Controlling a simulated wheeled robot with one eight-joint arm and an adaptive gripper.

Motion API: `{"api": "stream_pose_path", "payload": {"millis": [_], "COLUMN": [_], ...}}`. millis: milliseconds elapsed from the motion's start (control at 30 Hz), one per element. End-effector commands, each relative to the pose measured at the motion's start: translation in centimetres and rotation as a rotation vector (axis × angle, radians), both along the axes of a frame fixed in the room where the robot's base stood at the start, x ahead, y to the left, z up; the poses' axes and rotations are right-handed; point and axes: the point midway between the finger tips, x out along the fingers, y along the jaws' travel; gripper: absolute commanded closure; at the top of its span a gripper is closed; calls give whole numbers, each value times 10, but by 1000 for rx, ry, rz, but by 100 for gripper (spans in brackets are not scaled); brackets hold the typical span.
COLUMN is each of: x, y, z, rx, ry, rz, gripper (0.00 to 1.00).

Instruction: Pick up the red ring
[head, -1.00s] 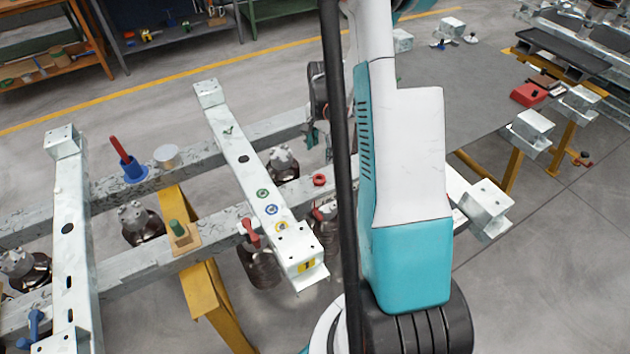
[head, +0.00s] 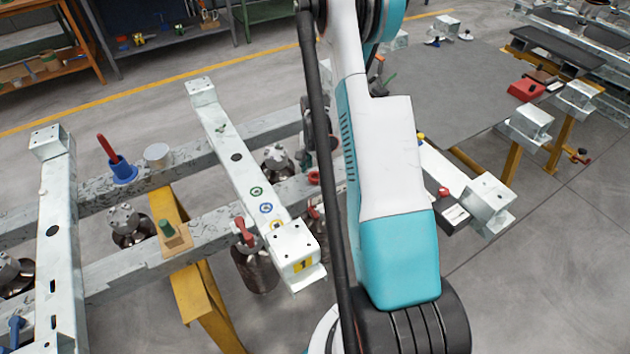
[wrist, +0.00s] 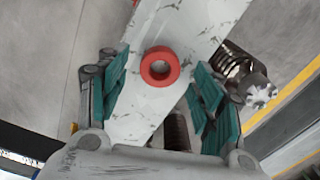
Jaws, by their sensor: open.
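The red ring (wrist: 160,81) lies on a pale, scuffed metal beam (wrist: 185,22) in the wrist view, with its hole facing the camera. In the head view the ring (head: 314,178) is small and sits on the grey beam just left of my arm. My gripper (wrist: 159,68) is open, with one teal-padded finger on each side of the ring. The ring lies between the fingers in the picture, with gaps on both sides. I cannot tell the height of the fingertips above the beam. In the head view my arm hides most of the gripper.
A cross beam (head: 237,157) with coloured round marks stands left of the ring. Red clamp handles (head: 244,232) rise near it. Metal canisters hang by the beams.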

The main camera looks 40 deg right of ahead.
Motion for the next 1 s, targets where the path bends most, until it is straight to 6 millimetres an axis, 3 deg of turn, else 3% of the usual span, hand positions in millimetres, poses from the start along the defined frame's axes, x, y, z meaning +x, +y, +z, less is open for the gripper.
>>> {"api": "stream_pose_path", "payload": {"millis": [100, 300, 500, 1000], "x": [0, -1, 0, 0], "y": [0, 0, 0, 0], "z": [-12, -11, -10, -2], "rx": [0, 0, 0, 0], "ry": [0, 0, 0, 0], "rz": [0, 0, 0, 0], "gripper": [40, 40, 80, 80]}}
